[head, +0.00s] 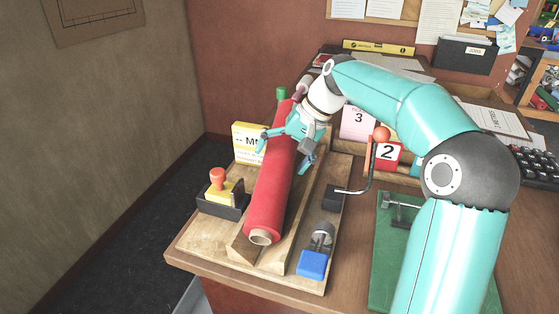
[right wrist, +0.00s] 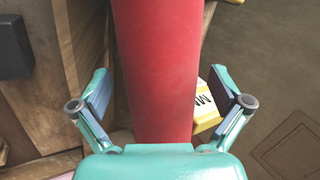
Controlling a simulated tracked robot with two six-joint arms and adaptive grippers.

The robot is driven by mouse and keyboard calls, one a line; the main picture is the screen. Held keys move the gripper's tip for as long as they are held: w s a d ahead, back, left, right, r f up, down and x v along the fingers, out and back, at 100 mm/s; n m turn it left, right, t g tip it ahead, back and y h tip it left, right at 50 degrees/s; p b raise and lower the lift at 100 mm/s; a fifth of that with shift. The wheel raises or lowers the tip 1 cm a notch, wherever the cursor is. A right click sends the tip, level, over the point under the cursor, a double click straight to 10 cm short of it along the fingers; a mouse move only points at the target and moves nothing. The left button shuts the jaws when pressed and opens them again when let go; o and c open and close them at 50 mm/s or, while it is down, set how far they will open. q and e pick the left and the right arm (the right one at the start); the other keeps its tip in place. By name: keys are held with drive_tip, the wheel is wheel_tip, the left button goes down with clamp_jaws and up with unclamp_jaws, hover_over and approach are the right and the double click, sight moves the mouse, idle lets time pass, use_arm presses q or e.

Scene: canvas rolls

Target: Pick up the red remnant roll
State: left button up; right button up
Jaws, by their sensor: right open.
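The red remnant roll (head: 271,188) lies lengthwise in a wooden cradle (head: 243,247) on the desk, its pale core end facing the near side. My right gripper (head: 286,152) is over the far half of the roll, its fingers spread to either side. In the right wrist view the roll (right wrist: 158,70) runs between the two open fingers (right wrist: 160,97) of my right gripper, with a gap on each side. I cannot tell how far the fingertips reach down beside it. My left gripper is not in view.
A stamp on a dark tray (head: 222,205) and a yellow-edged card (head: 247,140) stand left of the roll. A blue block (head: 312,264) and a bent metal arm with an orange ball (head: 381,133) are on its right. A green mat (head: 392,255) lies further right.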

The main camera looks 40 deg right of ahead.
drive_tip(key=shift+w+a+f, duration=0.15)
drive_tip(key=shift+f, duration=0.2)
drive_tip(key=shift+c, duration=0.3)
drive_tip(key=c, duration=1.3)
drive_tip(key=shift+r, duration=0.1)
drive_tip(key=c, duration=0.4)
drive_tip(key=shift+r, duration=0.15)
